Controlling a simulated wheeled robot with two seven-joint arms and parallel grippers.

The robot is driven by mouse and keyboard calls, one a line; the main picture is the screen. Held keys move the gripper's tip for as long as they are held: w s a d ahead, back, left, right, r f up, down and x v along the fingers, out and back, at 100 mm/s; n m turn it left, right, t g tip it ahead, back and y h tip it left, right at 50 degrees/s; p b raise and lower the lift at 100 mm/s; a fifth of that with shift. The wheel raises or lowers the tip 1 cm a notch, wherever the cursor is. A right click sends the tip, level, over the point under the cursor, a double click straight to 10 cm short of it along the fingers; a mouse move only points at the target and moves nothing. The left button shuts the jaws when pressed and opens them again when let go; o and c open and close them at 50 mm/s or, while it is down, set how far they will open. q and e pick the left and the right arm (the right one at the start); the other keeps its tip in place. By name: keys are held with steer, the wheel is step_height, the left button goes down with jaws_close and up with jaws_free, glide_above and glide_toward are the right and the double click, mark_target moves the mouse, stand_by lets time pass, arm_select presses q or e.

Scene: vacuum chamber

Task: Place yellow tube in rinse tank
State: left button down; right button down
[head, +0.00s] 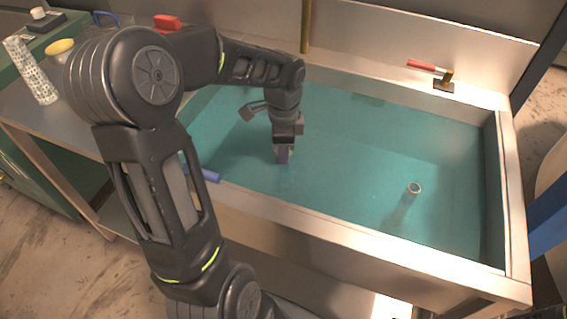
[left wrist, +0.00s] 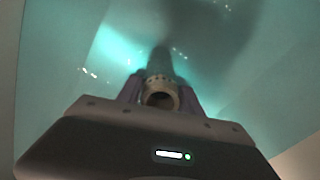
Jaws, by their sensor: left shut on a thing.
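The rinse tank (head: 505,180) is a wide metal-rimmed basin filled with teal liquid. My left gripper (head: 284,155) points down inside the tank, left of its middle. In the left wrist view it (left wrist: 160,95) is shut on a tube (left wrist: 161,92) with a tan, ring-shaped open end. The tube's lower part fades into the dim liquid, and its yellow colour cannot be made out. In the head view the gripper hides the tube. My right gripper is not in view.
Another tube-like thing with a pale ring top (head: 414,188) is in the tank at right. A blue bar (head: 211,175) lies by the front left rim. A yellow object (head: 60,46) and speckled cylinder (head: 32,70) are at far left.

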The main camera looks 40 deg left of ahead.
arm_select(q)
steer(key=shift+f, duration=1.95)
steer(key=c, duration=0.8)
jaws_free()
step_height(320, 180, up, 12)
steer(key=shift+p, duration=0.35)
steer(key=shift+r, duration=0.2)
